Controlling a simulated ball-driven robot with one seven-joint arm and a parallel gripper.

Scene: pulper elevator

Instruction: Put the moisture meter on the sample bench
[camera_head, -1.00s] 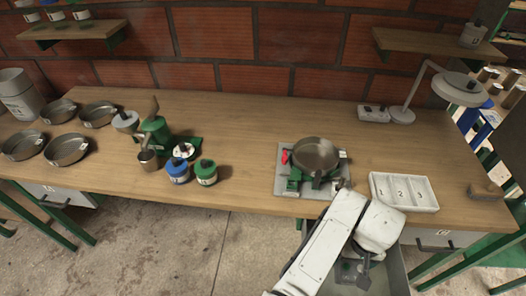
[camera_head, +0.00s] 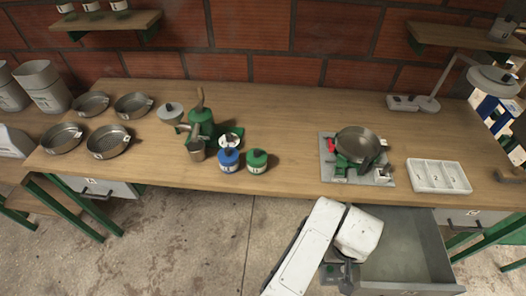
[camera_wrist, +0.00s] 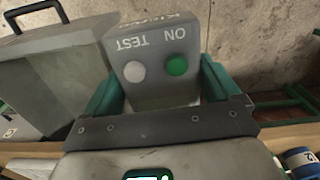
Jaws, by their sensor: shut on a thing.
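In the wrist view a grey box-shaped device (camera_wrist: 150,45) with a white TEST button and a green ON button sits between the green fingers of my gripper (camera_wrist: 160,88). It appears to be the moisture meter. My gripper is shut on it. In the head view my gripper (camera_head: 338,274) is low, in front of the wooden bench (camera_head: 285,135) and at the left side of an open drawer; the device is mostly hidden by my arm there. I cannot tell from a label which bench surface is the sample bench.
The open grey drawer (camera_head: 405,250) juts out below the bench. On the bench stand a pan on a green-footed device (camera_head: 357,144), a numbered white tray (camera_head: 438,176), a lamp (camera_head: 428,103), a green grinder (camera_head: 201,124), blue and green jars, and several round pans. The bench middle is clear.

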